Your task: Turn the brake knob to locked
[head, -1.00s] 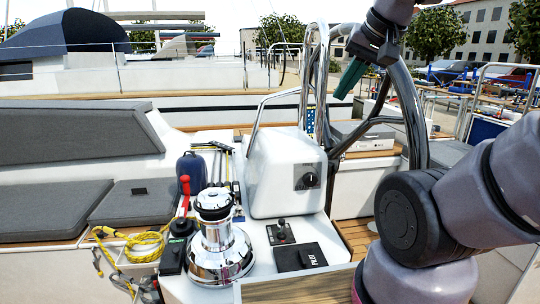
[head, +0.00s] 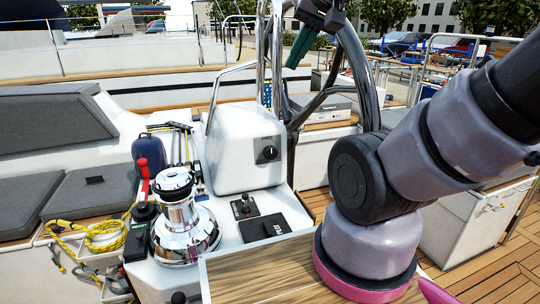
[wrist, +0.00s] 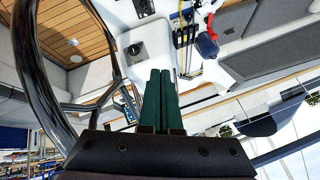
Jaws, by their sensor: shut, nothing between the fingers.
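The brake knob (head: 267,154) is a round black dial on a dark square plate. It sits on the front face of the white pedestal (head: 240,120); its pointer and marks are too small to read. In the wrist view the knob (wrist: 134,49) shows just beyond and left of my fingertips. My gripper (head: 292,64) has green fingers and hangs above and right of the knob, apart from it, by the steering wheel. In the wrist view my gripper (wrist: 160,72) has its two fingers side by side, shut and empty.
The dark steering wheel (head: 358,75) stands close beside my gripper. Steel rails (head: 277,60) rise behind the pedestal. A chrome winch (head: 182,225), a small joystick (head: 244,205) and a black pilot panel (head: 263,227) lie below the knob. A yellow rope (head: 100,235) is at left.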

